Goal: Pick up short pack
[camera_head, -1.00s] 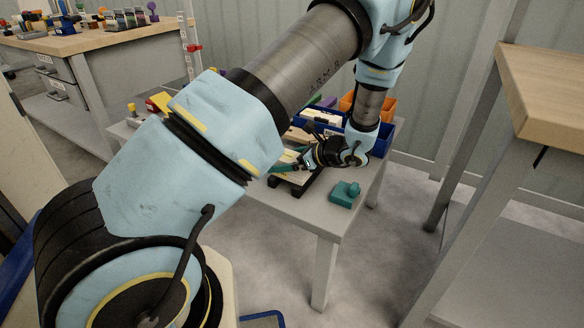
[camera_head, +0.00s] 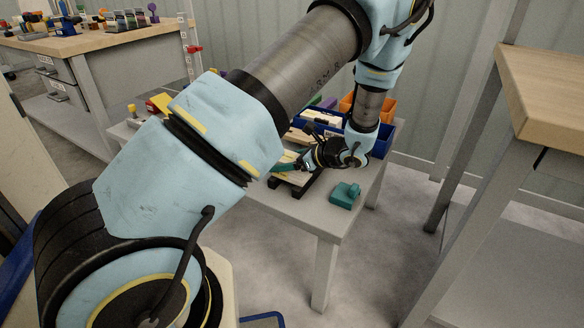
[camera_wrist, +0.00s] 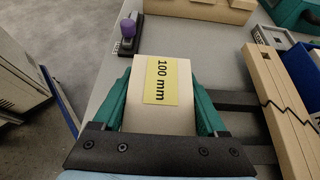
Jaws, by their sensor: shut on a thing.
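The short pack (camera_wrist: 149,111) is a pale block with a yellow label reading "100 mm", in the wrist view. My gripper (camera_wrist: 160,103) has its two green fingers pressed along the left and right sides of the pack, shut on it. The pack's near end is hidden behind the black gripper bar. In the head view my gripper (camera_head: 296,166) is low over the grey table, by a black rack; the pack is mostly hidden there by my arm. I cannot tell whether the pack still touches what lies under it.
A longer strapped wooden pack (camera_wrist: 285,100) lies to the right on black bars. A purple-knobbed tool (camera_wrist: 128,35) stands behind left. A teal block (camera_head: 345,194) sits on the grey table (camera_head: 318,218) near its front edge. Blue and orange bins (camera_head: 385,139) stand at the back.

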